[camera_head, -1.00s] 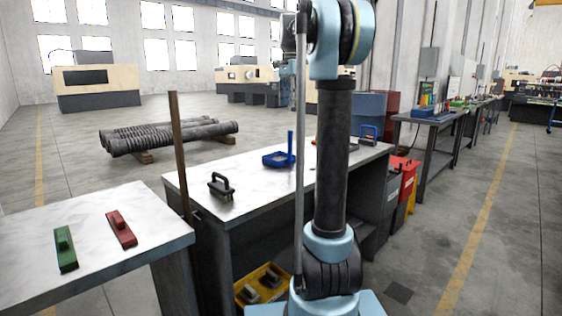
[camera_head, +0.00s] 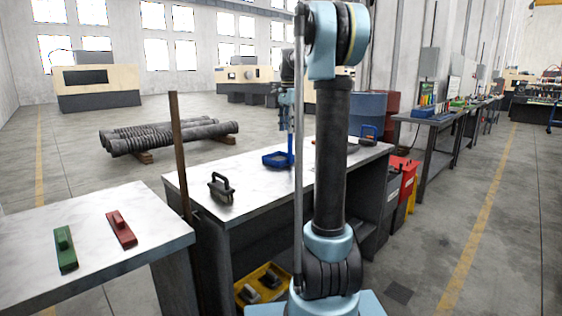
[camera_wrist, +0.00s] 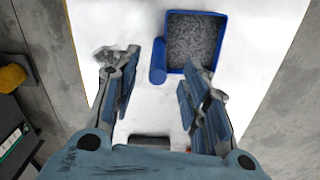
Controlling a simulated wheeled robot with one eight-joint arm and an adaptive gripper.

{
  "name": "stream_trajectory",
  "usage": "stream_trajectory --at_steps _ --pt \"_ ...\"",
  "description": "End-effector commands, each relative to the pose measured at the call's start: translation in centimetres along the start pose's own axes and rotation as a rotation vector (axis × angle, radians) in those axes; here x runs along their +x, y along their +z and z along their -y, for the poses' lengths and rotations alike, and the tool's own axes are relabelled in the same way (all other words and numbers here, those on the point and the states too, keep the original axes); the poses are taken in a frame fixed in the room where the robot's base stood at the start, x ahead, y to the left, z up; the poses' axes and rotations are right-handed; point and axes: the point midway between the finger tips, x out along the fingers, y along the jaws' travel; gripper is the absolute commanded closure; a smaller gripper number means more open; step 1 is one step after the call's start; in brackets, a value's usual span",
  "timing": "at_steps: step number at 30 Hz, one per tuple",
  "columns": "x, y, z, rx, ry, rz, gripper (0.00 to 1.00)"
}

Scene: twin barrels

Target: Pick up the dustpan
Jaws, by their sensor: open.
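The dustpan (camera_head: 272,161) is blue with a grey inside and lies on the white-topped bench. Its upright blue handle (camera_head: 291,150) stands at the pan's right side in the head view. In the wrist view the blue pan (camera_wrist: 224,50) is at the top, and its handle (camera_wrist: 158,62) is seen nearly end-on, between my open fingers. My gripper (camera_wrist: 157,75) is open and empty above the handle. In the head view my gripper (camera_head: 287,100) hangs over the dustpan, partly hidden by my arm. I cannot tell how far above the handle the fingertips are.
A dark handled block (camera_head: 221,188) stands left of the dustpan on the bench (camera_head: 240,205). A green block (camera_head: 65,248) and a red block (camera_head: 121,230) lie on the nearer bench. A brown post (camera_head: 178,150) rises between the benches. A yellow crate (camera_head: 262,283) sits below.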

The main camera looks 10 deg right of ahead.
Motion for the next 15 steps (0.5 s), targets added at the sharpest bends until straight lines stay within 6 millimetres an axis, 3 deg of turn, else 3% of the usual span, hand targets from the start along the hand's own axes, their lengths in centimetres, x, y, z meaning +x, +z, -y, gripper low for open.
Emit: stream_trajectory --at_steps 7,15 --pt "1.4 -0.2 0.0 0.0 0.0 0.0 0.59" --pt "4.9 -0.7 0.1 0.001 0.0 0.0 0.59"
